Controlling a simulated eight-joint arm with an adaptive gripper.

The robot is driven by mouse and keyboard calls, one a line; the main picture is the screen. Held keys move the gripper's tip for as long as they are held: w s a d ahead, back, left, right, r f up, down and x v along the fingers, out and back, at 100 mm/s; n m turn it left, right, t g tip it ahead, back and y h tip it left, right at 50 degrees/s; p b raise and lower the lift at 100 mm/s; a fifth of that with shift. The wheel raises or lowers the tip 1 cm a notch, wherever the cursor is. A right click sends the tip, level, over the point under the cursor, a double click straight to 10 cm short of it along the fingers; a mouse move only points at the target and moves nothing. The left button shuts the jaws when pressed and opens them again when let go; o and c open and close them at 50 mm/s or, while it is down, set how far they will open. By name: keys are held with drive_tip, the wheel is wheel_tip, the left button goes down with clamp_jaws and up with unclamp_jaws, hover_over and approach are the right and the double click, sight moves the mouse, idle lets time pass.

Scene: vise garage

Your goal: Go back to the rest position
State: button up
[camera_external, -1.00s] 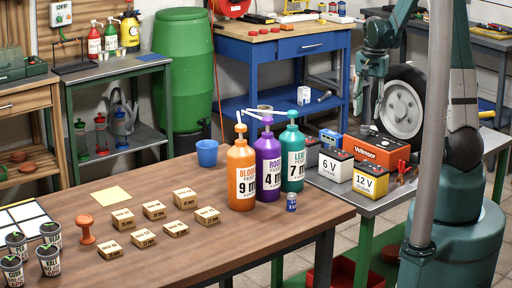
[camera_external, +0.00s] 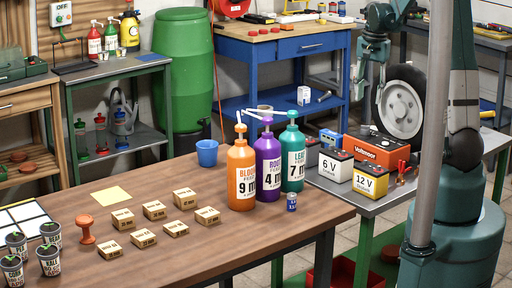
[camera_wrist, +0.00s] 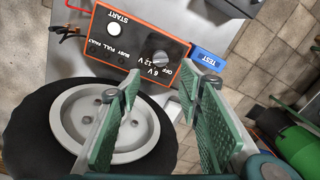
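My gripper (camera_external: 367,101) hangs pointing down beside the wheel at the right in the external view. In the wrist view my gripper (camera_wrist: 160,95) has its two green fingers spread apart with nothing between them. Below it lie the orange charger (camera_wrist: 137,42), with its knob and START button, and the blue tester (camera_wrist: 208,57). The charger also shows on the grey bench in the external view (camera_external: 375,147). The wheel (camera_wrist: 75,125) with its black tyre is partly behind the left finger; in the external view the wheel (camera_external: 401,103) stands upright.
A 6 V battery (camera_external: 335,165) and a yellow 12 V battery (camera_external: 370,181) stand on the grey bench. Orange, purple and teal bottles (camera_external: 241,175) stand on the wooden table (camera_external: 150,240). A blue cup (camera_external: 207,153) and several small boxes are also there.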

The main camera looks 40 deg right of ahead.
drive_tip(key=s+a+r+n+t, duration=0.1)
drive_tip(key=s+a+r+n, duration=0.25)
drive_tip(key=a+r, duration=0.4)
drive_tip(key=s+a+r+n+t, duration=0.2)
drive_tip(key=s+a+r+n, duration=0.15)
drive_tip(key=a, duration=0.75)
drive_tip(key=s+a+r+n+t, duration=0.1)
drive_tip(key=s+a+n+t, duration=0.2)
drive_tip(key=s+a, duration=1)
drive_tip(key=shift+s+a+r+n+t, duration=0.35)
drive_tip(key=shift+a+n, duration=0.35)
drive_tip(key=shift+n, duration=0.9)
